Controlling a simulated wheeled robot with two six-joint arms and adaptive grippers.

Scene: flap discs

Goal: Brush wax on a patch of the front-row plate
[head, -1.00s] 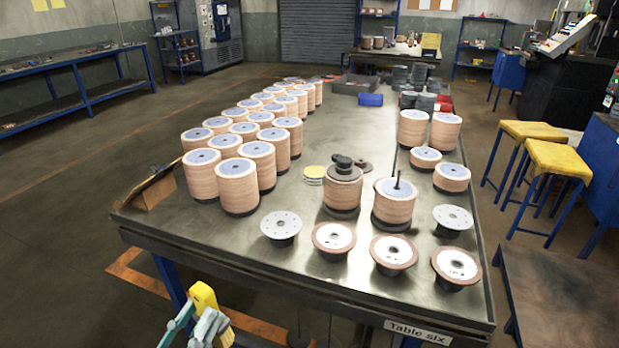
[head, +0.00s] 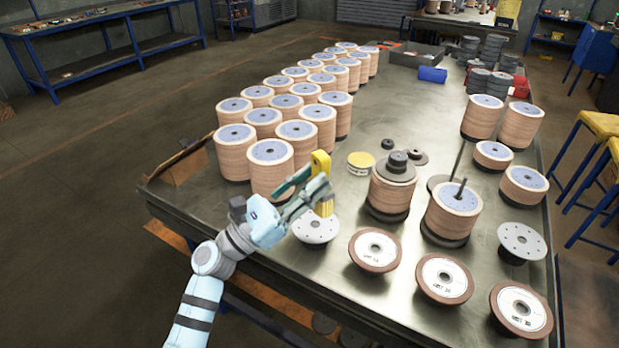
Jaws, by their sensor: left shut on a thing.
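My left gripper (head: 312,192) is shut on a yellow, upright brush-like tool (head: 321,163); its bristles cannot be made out. The pale grey front-row plate (head: 316,231), with a ring of small holes, is at the left end of the front row. The gripper and the tool's lower end overlap its far side in the picture; I cannot tell whether they touch it. Three brown-rimmed discs with white centres (head: 375,255) continue the front row to the right. A round yellow-topped tin or stack (head: 360,161) lies behind. My right gripper is not in view.
Tall stacks of tan discs (head: 271,170) crowd the table's left side, close behind the gripper. A stack with dark weights (head: 391,190) and one on a spindle (head: 452,212) stand right. Another grey plate (head: 521,241) is at right. Open table (head: 400,130) lies farther back.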

